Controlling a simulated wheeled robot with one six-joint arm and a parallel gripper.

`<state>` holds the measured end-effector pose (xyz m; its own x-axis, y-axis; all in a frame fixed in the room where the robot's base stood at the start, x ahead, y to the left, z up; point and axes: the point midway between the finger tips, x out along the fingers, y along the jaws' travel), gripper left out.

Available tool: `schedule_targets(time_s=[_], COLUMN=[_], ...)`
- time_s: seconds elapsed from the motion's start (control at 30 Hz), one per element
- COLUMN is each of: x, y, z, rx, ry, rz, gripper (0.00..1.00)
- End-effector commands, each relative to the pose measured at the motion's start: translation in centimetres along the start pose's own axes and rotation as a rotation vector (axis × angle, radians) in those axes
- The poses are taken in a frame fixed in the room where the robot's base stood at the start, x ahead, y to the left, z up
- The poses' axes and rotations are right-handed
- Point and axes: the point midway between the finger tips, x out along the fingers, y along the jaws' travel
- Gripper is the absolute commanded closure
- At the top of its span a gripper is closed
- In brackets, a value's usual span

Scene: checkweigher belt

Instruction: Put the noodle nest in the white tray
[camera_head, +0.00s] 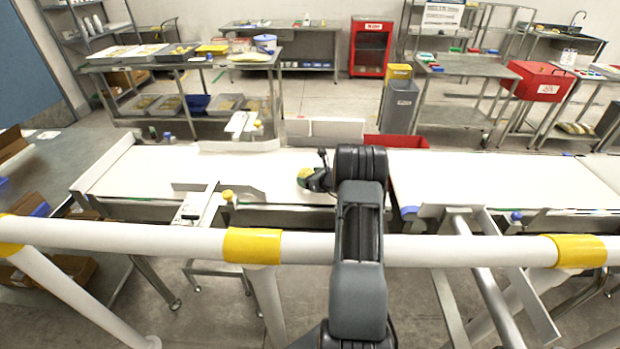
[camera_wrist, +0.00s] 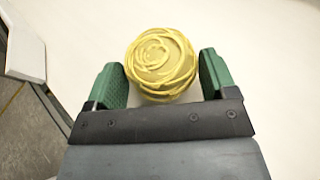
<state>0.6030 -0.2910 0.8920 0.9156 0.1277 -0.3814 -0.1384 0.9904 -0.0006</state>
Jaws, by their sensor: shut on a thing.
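The noodle nest (camera_wrist: 161,62) is a round, yellow coil of strands. In the wrist view it sits between the two green fingers of my gripper (camera_wrist: 162,72), which is shut on it. In the head view my gripper (camera_head: 314,180) is over the middle of the white belt, and a small yellow part of the nest (camera_head: 303,172) shows at its left. Whether the nest touches the belt is hard to tell. A white tray (camera_head: 325,128) stands just behind the belt, beyond my gripper; its inside is mostly hidden.
A red bin (camera_head: 396,141) stands right of the white tray. The white belt (camera_head: 250,170) has metal guides (camera_head: 240,190) on its near left part. A white rail with yellow bands (camera_head: 130,236) runs in front. The belt right of my arm is clear.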

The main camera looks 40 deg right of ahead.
Motion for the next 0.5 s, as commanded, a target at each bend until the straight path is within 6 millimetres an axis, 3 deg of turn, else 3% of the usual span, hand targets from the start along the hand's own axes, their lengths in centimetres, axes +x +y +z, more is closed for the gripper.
schedule_targets(time_s=[0.2,0.23,0.43,0.5], x=[0.19,0.15,0.12,0.12], y=[-0.01,-0.01,0.00,0.00], z=[-0.41,-0.33,-0.28,-0.28], rx=[0.000,0.000,0.000,0.000], ry=[-0.001,0.000,0.000,0.001], rz=[0.000,0.000,0.000,0.000], gripper=[0.48,0.20,0.01,0.00])
